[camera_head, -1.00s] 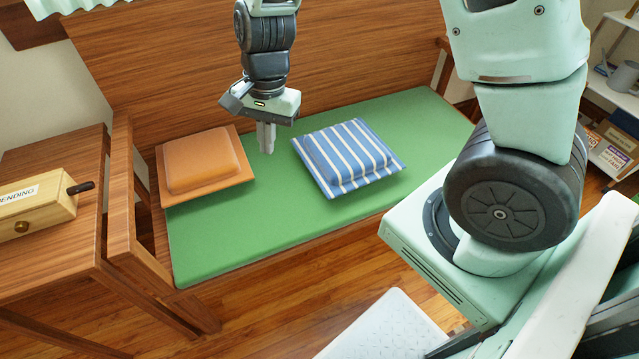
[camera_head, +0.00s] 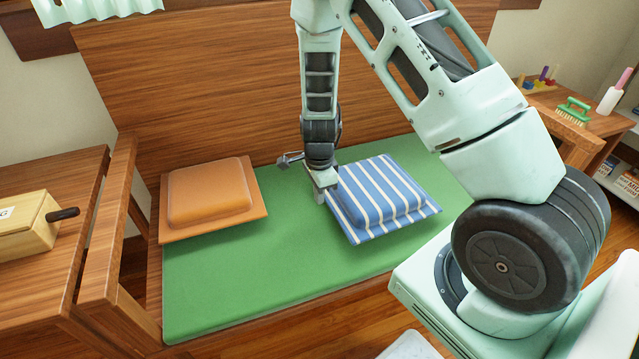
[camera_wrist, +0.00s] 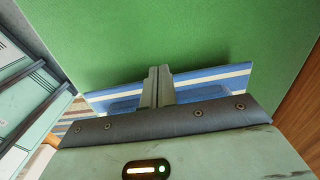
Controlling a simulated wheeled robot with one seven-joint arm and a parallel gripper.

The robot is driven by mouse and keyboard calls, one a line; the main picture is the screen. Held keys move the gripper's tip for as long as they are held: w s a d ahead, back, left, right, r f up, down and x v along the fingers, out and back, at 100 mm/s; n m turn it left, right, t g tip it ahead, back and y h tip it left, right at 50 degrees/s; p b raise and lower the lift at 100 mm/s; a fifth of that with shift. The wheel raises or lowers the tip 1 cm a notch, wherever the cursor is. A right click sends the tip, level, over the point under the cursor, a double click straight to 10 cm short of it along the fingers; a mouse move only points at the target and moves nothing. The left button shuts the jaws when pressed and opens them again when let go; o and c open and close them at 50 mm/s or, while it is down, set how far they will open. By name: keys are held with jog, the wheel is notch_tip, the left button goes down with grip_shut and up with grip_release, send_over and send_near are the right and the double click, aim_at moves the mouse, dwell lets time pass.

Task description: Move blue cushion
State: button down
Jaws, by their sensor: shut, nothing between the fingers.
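The blue cushion (camera_head: 380,200), with white stripes, lies flat on the green seat pad (camera_head: 235,285) of a wooden bench, right of the middle in the head view. My gripper (camera_head: 321,197) is at the cushion's left edge, pointing down, with its fingers shut and nothing held. In the wrist view the shut fingers (camera_wrist: 157,85) show in front of the blue cushion (camera_wrist: 215,78), which is partly hidden by my gripper body. I cannot tell whether the fingertips touch the cushion or the pad.
An orange cushion (camera_head: 212,195) lies on the left of the pad. A wooden side table with a box (camera_head: 25,228) stands at the left. Another table with a green brush (camera_head: 573,110) is at the right back. The pad between the cushions is clear.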

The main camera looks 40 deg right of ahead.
aim_at(336, 201)
jog(key=shift+s+d+f, duration=0.1)
jog(key=shift+s+d, duration=0.15)
jog(key=shift+d, duration=0.75)
jog(key=shift+s+d, duration=0.2)
jog(key=shift+d, duration=0.75)
jog(key=shift+d, duration=0.1)
jog(key=shift+s+d, duration=0.1)
jog(key=shift+d, duration=0.25)
jog(key=s+d, duration=0.3)
jog(key=d, duration=0.9)
jog(key=s+d+p, duration=0.1)
jog(key=s+d, duration=0.2)
jog(key=d, duration=1)
jog(key=s+d, duration=0.2)
jog(key=d, duration=1)
jog(key=shift+s+d+p, duration=0.2)
jog(key=shift+s+p, duration=0.1)
jog(key=shift+s, duration=0.1)
